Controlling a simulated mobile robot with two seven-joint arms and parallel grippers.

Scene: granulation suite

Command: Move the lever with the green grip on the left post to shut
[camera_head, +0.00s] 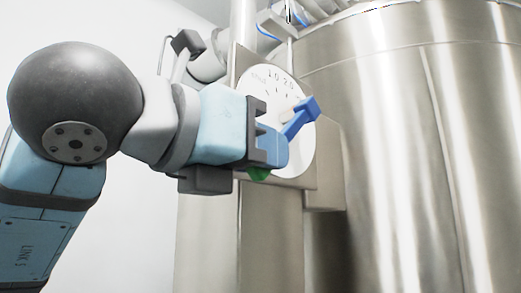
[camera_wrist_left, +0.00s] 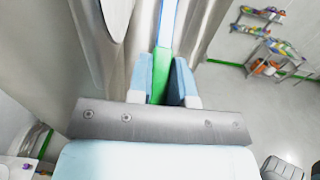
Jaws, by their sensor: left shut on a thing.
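The lever is a blue bar (camera_head: 299,120) in front of a white round dial (camera_head: 264,82) on a steel post (camera_head: 270,225). From its upper right end the bar slopes down left to my left gripper (camera_head: 275,151). A bit of its green grip (camera_head: 259,174) shows under the fingers. In the left wrist view the green grip (camera_wrist_left: 160,84) lies between the two pale blue fingers of my left gripper (camera_wrist_left: 163,88), which is shut on it. The fingers hide most of the grip in the head view. My right gripper is not in view.
A large steel tank (camera_head: 410,140) stands close on the right of the dial. Pipes run behind the top of the post. The wrist view shows a shelf rack (camera_wrist_left: 278,58) with colored items far off, across open floor.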

